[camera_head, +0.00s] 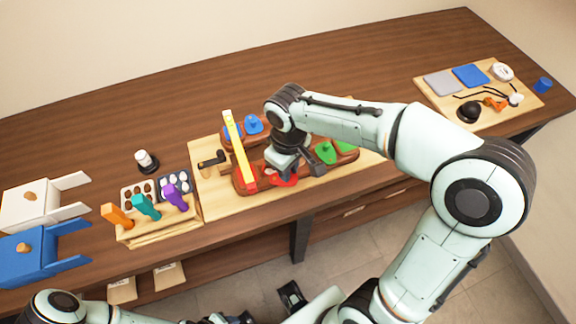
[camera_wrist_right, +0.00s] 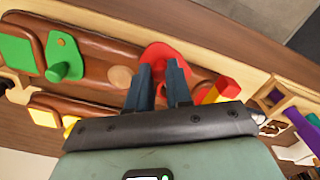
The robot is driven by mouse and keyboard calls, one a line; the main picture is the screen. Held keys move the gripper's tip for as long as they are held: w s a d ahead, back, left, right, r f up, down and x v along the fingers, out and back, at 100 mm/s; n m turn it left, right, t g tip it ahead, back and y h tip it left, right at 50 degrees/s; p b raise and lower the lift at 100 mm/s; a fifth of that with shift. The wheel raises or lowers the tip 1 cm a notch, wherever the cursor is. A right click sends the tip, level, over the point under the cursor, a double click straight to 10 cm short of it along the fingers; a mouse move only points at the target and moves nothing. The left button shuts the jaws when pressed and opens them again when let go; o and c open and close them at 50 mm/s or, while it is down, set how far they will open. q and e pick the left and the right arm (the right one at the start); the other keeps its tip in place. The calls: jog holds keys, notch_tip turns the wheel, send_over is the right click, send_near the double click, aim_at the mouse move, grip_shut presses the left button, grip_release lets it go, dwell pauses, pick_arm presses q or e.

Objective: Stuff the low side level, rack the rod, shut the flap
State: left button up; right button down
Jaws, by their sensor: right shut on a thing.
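A brown saddle-like body (camera_head: 243,183) lies on a light wooden board. It has a blue flap (camera_head: 253,124), a green flap (camera_head: 325,152) and a red flap (camera_head: 284,178); the green flap with its knob also shows in the right wrist view (camera_wrist_right: 66,60). My right gripper (camera_head: 284,170) points down at the red flap and is shut on it; its fingers (camera_wrist_right: 158,82) cover the grip spot. A yellow rod with a red end (camera_head: 235,138) lies across the saddle just left of the gripper. My left gripper is not in view.
Left of the board stand trays of brown and white pads (camera_head: 175,184) and a rack with orange, teal and purple handles (camera_head: 146,207). White (camera_head: 30,206) and blue (camera_head: 28,250) boxes stand farther left. A second board (camera_head: 440,102) holds small items at right. The back table is clear.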

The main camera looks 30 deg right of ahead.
dwell(0.3)
jog(key=c, duration=1)
grip_release()
jog(key=shift+c, duration=0.2)
jog(key=shift+r, duration=0.15)
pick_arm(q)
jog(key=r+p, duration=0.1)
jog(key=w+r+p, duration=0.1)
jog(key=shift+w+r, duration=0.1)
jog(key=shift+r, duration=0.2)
pick_arm(e)
notch_tip(320, 180, up, 13)
